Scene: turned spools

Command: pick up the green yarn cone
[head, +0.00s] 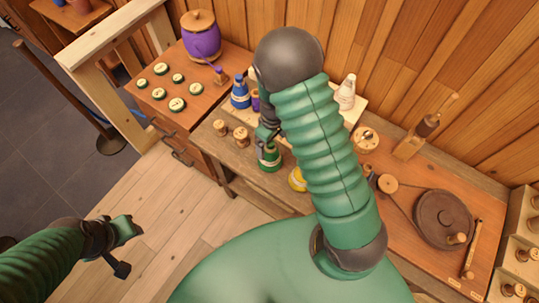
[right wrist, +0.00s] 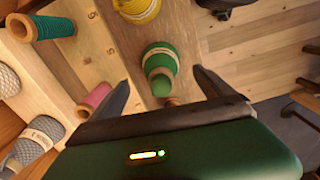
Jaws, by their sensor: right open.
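The green yarn cone (head: 269,160) stands upright on the wooden bench, near its front edge, with its top partly hidden by my right gripper (head: 268,135). In the right wrist view the cone (right wrist: 160,62) shows between the two dark fingers of my right gripper (right wrist: 163,88). The fingers are spread apart, one on either side of the cone's line, and hold nothing. The cone looks free of both fingers. My left gripper (head: 122,247) hangs over the floor at lower left, away from the bench, and its jaw opening is unclear.
A yellow cone (head: 297,179) stands just right of the green one, partly behind my arm. A blue cone (head: 240,92) and small wooden spools (head: 241,134) stand to the left. A pink spool (right wrist: 95,98) and grey cones (right wrist: 35,140) show in the right wrist view.

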